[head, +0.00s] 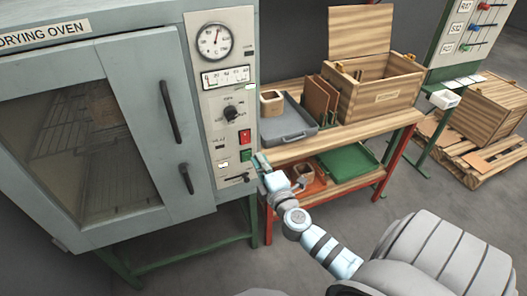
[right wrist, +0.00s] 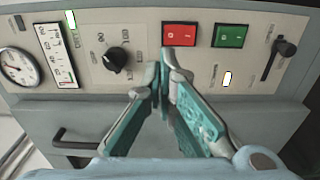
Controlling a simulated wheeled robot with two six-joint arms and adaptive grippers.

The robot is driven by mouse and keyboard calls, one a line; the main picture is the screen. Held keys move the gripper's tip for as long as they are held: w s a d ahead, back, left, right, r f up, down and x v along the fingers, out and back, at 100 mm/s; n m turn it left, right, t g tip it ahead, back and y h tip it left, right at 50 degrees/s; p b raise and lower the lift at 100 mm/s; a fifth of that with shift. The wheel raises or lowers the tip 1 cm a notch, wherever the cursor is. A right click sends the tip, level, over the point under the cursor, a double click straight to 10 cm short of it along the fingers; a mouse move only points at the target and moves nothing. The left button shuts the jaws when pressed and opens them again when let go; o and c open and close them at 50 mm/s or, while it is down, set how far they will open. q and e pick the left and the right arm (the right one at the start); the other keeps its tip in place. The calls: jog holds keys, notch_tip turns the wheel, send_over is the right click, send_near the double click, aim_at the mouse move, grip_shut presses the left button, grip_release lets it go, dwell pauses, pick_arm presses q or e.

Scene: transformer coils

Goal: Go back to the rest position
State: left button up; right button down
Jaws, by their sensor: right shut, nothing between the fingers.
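My right gripper (head: 262,166) is in front of the lower control panel of the drying oven (head: 105,120), close to its green switch (head: 246,155). In the right wrist view the gripper (right wrist: 162,65) is shut and empty, its fingertips together just below the red switch (right wrist: 180,34). The green switch (right wrist: 229,36) is to the right of the fingertips there, with a black lever (right wrist: 280,58) beyond it. I cannot tell whether the fingertips touch the panel. My left gripper is not in view.
A wooden bench (head: 345,135) with red legs stands right of the oven. It holds a grey tray (head: 290,125), a coil and an open wooden crate (head: 375,95). A green tray (head: 348,160) is on its lower shelf.

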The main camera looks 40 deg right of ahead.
jog(key=shift+v, duration=0.85)
jog(key=shift+w, duration=0.1)
jog(key=s+f+m+g+y, duration=0.1)
jog(key=s+f+m+g, duration=0.3)
jog(key=f, duration=0.6)
jog(key=s+f+m+g+y, duration=0.15)
jog(key=s+f, duration=0.35)
jog(key=f, duration=0.5)
jog(key=s+f+m+g, duration=0.3)
jog(key=s+f+g, duration=0.15)
jog(key=f, duration=0.55)
jog(key=s+a+f+m+g, duration=0.2)
jog(key=s+a+f, duration=0.1)
jog(key=s, duration=0.6)
jog(key=s+a+f+m+g+y, duration=0.1)
jog(key=s+a+f+g, duration=0.1)
jog(key=s+f, duration=0.4)
jog(key=s+a+f+m+g+y, duration=0.1)
jog(key=s+a+f, duration=0.3)
jog(key=s, duration=0.8)
jog(key=shift+a+f+m+g, duration=0.3)
jog(key=shift+f+m+g, duration=0.25)
jog(key=shift+m, duration=0.3)
